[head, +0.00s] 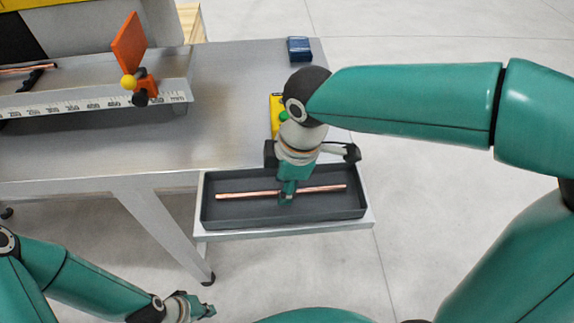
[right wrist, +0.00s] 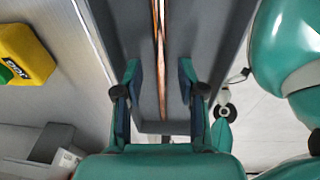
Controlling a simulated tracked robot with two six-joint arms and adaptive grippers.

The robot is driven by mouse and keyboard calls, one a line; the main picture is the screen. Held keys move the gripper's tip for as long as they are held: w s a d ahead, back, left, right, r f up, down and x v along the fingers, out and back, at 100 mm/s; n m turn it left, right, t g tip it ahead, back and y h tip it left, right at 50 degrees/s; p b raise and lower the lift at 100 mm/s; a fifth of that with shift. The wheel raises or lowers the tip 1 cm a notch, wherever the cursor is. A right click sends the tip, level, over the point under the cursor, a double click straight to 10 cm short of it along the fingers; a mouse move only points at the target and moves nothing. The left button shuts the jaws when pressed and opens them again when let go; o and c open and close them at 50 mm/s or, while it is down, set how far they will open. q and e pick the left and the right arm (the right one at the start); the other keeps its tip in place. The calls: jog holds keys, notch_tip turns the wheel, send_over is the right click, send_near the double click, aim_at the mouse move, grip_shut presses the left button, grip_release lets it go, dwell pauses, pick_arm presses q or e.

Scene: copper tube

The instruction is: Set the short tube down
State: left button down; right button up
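A short copper tube (head: 255,194) lies lengthwise along the dark grey tray (head: 234,216), within its walls. My right gripper (head: 288,196) points down into the tray over the middle of the tube. In the right wrist view the right gripper (right wrist: 159,85) has its fingers apart, with the tube (right wrist: 158,45) running between them and a gap on each side. The exact contact of the tube with the tray floor is partly hidden. My left gripper (head: 207,309) is low at the front, away from the tray; its fingers are too small to read.
The tray sits on a light shelf (head: 290,231) at the end of the metal bench (head: 228,80). A yellow box with a green button (head: 276,104) stands behind my right gripper. A blue box (head: 299,49) is farther back. A ruled fence with an orange plate (head: 129,43) is at left.

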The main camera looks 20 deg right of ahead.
notch_tip(320, 180, up, 11)
jog(key=s+d, duration=0.1)
jog(key=shift+s+d+r+p, duration=0.15)
jog(key=shift+s+d+p, duration=0.1)
jog(key=shift+p, duration=0.1)
dwell(0.3)
